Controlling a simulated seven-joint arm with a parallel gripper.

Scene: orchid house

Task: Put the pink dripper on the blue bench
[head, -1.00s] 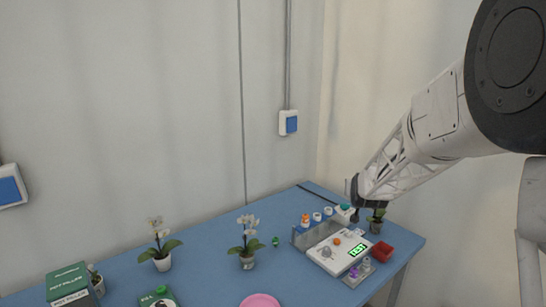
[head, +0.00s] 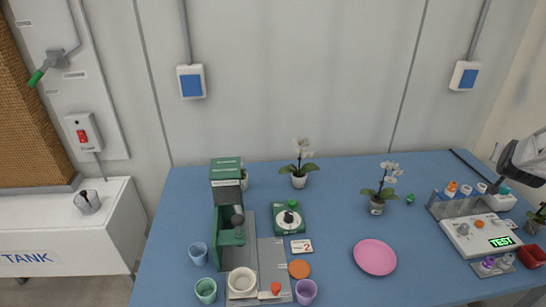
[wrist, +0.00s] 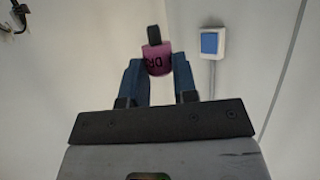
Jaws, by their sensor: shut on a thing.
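The pink dripper (wrist: 158,60) is between the fingertips of my gripper (wrist: 159,72) in the wrist view. It is a small pink-purple body with dark lettering and a dark top. My gripper is shut on it, with the pale wall behind. The blue bench (head: 335,225) fills the lower middle of the head view. Part of my arm shows at the right edge of the head view, above the bench's right end. I cannot make out the dripper in the head view.
A pink plate (head: 375,257) lies on the bench, with bare surface around it. A green machine (head: 228,215), cups and white orchids stand at left and middle. A rack (head: 458,205), a scale (head: 480,235) and a red tray (head: 531,256) crowd the right end.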

